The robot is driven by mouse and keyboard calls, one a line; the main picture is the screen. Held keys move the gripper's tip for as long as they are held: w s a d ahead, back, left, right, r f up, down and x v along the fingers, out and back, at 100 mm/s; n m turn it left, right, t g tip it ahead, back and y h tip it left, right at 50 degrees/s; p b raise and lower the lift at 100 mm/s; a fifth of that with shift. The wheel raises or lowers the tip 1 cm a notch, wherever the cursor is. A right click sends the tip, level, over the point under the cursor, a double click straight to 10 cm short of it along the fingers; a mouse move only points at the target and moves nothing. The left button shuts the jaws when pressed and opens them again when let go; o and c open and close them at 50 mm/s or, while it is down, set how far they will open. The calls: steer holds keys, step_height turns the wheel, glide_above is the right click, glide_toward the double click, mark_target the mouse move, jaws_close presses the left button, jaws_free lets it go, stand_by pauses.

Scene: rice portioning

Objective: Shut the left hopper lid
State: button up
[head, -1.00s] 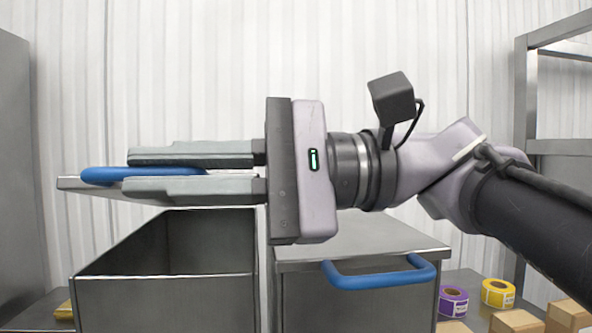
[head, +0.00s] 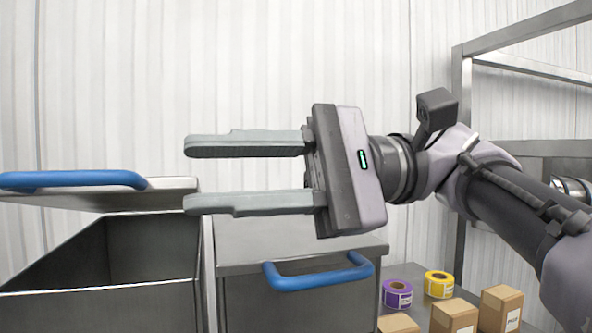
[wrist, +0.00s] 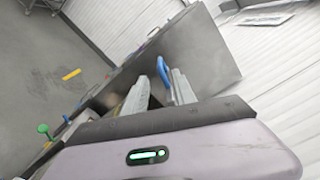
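The left hopper (head: 100,310) stands at the lower left in the head view, and its dark inside shows. Its lid (head: 160,196) is raised above the opening, tilted, with a blue handle (head: 70,180) along its near edge. My gripper (head: 188,175) is open and empty, its two fingers apart and pointing left. In the head view it appears to the right of the blue handle, apart from it, with the lower finger near the lid's right end. In the wrist view the blue handle (wrist: 162,72) shows just beyond my fingers (wrist: 155,85).
The right hopper (head: 290,245) is shut, with a blue handle (head: 318,275) at its front. A purple roll (head: 397,294), a yellow roll (head: 438,284) and several cardboard boxes (head: 455,316) are at the lower right. A metal rack (head: 460,110) stands at the right.

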steer(key=b+v, duration=0.8)
